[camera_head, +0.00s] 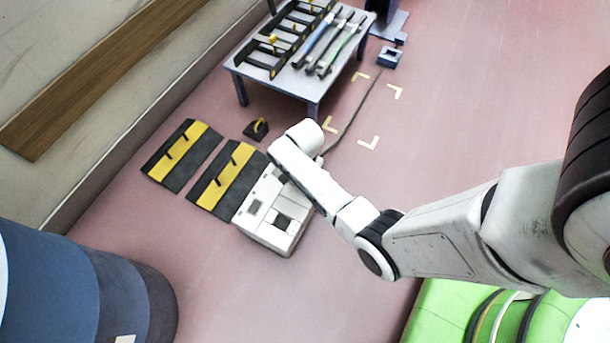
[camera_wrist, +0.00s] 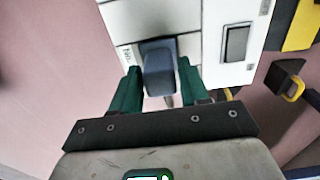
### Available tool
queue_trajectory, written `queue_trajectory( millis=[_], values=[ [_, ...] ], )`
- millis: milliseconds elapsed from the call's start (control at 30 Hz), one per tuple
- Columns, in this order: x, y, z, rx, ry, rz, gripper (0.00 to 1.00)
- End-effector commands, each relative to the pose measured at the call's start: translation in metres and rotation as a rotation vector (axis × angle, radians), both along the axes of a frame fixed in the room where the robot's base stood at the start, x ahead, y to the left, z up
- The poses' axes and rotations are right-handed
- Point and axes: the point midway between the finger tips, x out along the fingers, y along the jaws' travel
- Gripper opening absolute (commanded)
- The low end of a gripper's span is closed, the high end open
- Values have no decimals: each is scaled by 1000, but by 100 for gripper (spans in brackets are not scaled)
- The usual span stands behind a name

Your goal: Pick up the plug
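The plug (camera_wrist: 159,70) is a dark blue-grey block at the face of a white box (camera_wrist: 204,22) in the wrist view. A cable end shows just below it. My gripper (camera_wrist: 160,80) has its two green fingers on either side of the plug, very close to it. I cannot tell whether both fingers press on it. In the head view the white box (camera_head: 247,213) stands on the floor, and my arm's end is over its upper right side. The plug and my fingertips are hidden there.
A dark cable (camera_head: 352,122) runs from near my arm's end to a small blue-grey socket unit (camera_head: 390,57). A table (camera_head: 287,88) with bars and racks stands behind. Black-yellow mats (camera_head: 183,155) lie left of the box. A blue drum (camera_head: 85,280) stands at lower left.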

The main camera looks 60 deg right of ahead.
Motion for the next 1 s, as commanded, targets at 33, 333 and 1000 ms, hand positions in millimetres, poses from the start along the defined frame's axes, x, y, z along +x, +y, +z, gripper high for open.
queue_trajectory(
  millis=[33,333,1000],
  values=[
    [0,0,0,0,0,0,40],
    [0,0,0,0,0,0,11],
    [1,0,32,-1,-1,0,3]
  ],
)
